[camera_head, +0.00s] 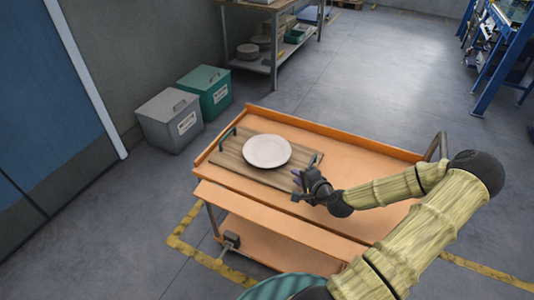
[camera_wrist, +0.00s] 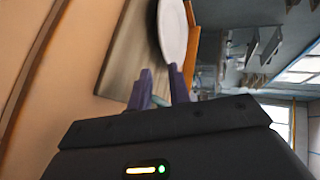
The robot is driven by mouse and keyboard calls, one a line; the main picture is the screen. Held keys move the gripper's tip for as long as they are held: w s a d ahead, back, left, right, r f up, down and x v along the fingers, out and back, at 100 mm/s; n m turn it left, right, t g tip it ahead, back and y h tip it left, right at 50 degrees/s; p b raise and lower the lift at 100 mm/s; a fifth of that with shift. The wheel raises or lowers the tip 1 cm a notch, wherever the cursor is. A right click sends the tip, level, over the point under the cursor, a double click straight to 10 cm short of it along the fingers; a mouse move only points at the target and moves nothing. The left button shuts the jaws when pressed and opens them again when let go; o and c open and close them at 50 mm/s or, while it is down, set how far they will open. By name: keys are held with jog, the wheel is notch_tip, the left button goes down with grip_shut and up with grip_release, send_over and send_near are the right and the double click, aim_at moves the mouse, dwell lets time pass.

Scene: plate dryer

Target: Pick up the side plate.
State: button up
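The side plate (camera_head: 267,151) is pale, round and flat. It lies on a wooden tray (camera_head: 232,158) with a green handle at each end, on top of an orange cart. In the wrist view the plate (camera_wrist: 173,28) shows at the top, cut off by the frame edge. My gripper (camera_head: 298,179) is near the tray's right end, apart from the plate. In the wrist view the purple fingers (camera_wrist: 162,80) stand apart with no plate between them. The tray's green handle (camera_wrist: 160,101) shows between them; I cannot tell whether they touch it.
The orange cart (camera_head: 352,160) has a raised rim and bare top to the right of the tray. A grey bin (camera_head: 168,121) and a green bin (camera_head: 207,90) stand on the floor behind left. A shelf (camera_head: 262,62) with dishes stands at the back. Floor beyond the cart is clear.

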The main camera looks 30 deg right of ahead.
aim_at(280, 165)
jog(key=x, duration=0.8)
jog(key=shift+w+d, duration=0.1)
jog(key=shift+w+p, duration=0.25)
jog(key=shift+p, duration=0.05)
jog(key=shift+p+x, duration=0.35)
jog(key=shift+x, duration=2.05)
jog(key=shift+r, duration=0.1)
grip_shut()
